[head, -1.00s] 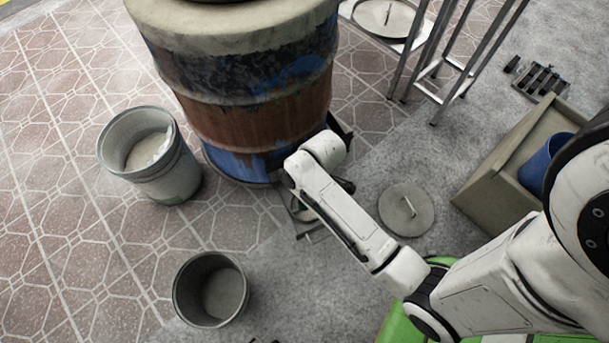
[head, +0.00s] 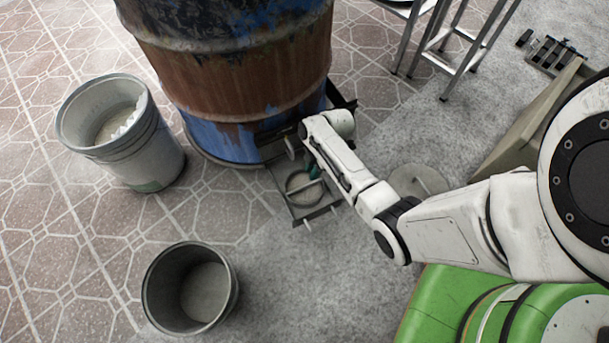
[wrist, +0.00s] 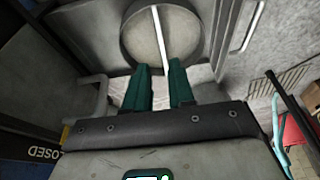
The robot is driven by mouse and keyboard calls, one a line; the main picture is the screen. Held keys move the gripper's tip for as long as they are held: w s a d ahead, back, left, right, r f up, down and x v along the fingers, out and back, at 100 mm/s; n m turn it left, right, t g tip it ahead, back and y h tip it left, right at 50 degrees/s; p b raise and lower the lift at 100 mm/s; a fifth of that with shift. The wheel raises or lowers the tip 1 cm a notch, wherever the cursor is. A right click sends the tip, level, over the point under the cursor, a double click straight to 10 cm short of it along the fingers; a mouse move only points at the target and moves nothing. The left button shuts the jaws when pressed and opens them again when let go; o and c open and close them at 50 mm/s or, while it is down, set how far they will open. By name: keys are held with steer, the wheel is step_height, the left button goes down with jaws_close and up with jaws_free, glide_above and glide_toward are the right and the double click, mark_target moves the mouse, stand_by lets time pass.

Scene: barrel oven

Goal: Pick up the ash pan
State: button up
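A shallow round grey pan (head: 296,181) with a thin bar across it lies in a grey metal tray (head: 284,201) at the foot of the barrel; I take this round pan as the ash pan. The pan (wrist: 185,32) fills the top middle of the wrist view, its bar running toward my fingers. My gripper (head: 312,172) is at the pan's right side in the head view. In the wrist view my gripper (wrist: 160,68) has two green fingers spread apart, with the bar's near end between them. I cannot tell whether they touch it.
The rusty blue barrel (head: 240,80) stands right behind the tray. A pale bucket (head: 150,150) is at left and an empty grey bucket (head: 230,300) at front left. A round lid (head: 420,180) lies on the floor right of my arm. Floor between the buckets and tray is clear.

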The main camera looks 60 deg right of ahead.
mark_target(305, 185)
steer(key=b+x, duration=0.5)
steer(key=x, duration=0.3)
steer(key=shift+a+f, duration=0.25)
steer(key=shift+f, duration=0.05)
jaws_close()
